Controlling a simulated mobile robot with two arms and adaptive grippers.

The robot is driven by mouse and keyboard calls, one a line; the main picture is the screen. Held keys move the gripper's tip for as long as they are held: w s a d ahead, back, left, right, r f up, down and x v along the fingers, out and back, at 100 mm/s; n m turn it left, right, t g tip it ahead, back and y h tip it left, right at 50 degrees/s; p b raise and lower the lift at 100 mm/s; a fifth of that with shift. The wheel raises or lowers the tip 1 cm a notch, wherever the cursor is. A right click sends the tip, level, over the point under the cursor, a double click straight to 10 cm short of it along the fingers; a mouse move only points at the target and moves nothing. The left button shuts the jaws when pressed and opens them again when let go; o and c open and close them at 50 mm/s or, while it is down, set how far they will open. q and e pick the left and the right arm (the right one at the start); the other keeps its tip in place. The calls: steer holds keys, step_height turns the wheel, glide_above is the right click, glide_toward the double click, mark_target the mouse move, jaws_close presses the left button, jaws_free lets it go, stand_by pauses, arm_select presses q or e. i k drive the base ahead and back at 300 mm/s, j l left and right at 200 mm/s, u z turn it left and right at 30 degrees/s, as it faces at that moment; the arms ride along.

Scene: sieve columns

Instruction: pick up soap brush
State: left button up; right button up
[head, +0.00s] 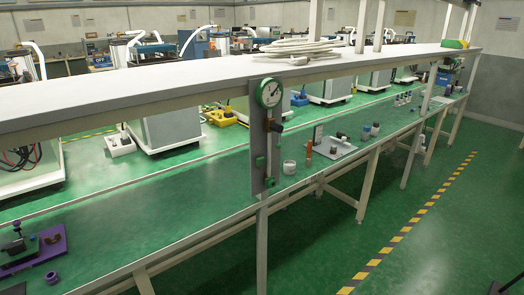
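I cannot pick out a soap brush for certain in the head view. Small items stand on the long green lower bench surface (190,205). Among them are a white cup (289,167), a slim orange-red upright piece (309,150) and a pale plate (333,149) with small dark parts on it. At the lower left is a purple tray (40,248) with a dark device on it, and a small purple ring-like piece (52,278) in front. No gripper fingers show. Dark shapes at the bottom left and bottom right corners are cut off and too partial to identify.
A grey panel with a round gauge (270,92) stands at the bench's front edge. Green floor (330,240) with a yellow-black stripe (405,235) is clear at the right.

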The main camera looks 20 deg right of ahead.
mark_target(308, 163)
steer(key=i+l+u, duration=0.2)
steer(key=l, duration=0.2)
steer(key=i+l+u, duration=0.25)
steer(key=l, duration=0.15)
steer(key=l+u, duration=0.2)
steer(key=l, duration=0.2)
steer(key=i+l+u, duration=0.2)
steer(key=l, duration=0.25)
steer(key=l+u, duration=0.2)
steer(key=l, duration=0.25)
